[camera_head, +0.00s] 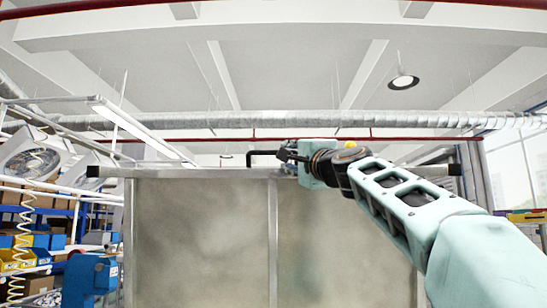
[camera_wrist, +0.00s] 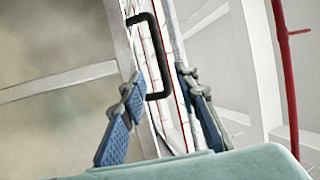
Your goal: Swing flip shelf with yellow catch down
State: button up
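A grey panel (camera_head: 200,240) in a metal frame stands in front of me; I cannot tell whether it is the flip shelf. A black bent handle (camera_head: 262,154) rises at its top edge. A small yellow spot (camera_head: 350,144) shows beside my wrist; I cannot tell whether it is the catch. My gripper (camera_head: 284,153) is at the panel's top edge, just right of the handle. In the wrist view the handle (camera_wrist: 157,50) reaches toward the space between the blue-padded fingers of my gripper (camera_wrist: 158,80). They are apart; contact with the handle is unclear.
Shelves with blue and yellow bins (camera_head: 20,258) stand at the left, with a coiled yellow cable (camera_head: 22,220) and a blue machine (camera_head: 88,280). A thin red pipe (camera_head: 225,139) runs behind the panel's top. A window (camera_head: 515,170) is at the right.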

aim_at(275, 153)
jog(key=p+x, duration=0.7)
jog(key=x, duration=0.2)
jog(key=shift+w+a+r+p, duration=0.1)
jog(key=shift+a+r+p, duration=0.05)
jog(key=shift+r+p, duration=0.15)
jog(key=shift+w+a+p, duration=0.2)
jog(key=shift+w+p, duration=0.15)
jog(key=shift+w, duration=0.15)
grip_shut()
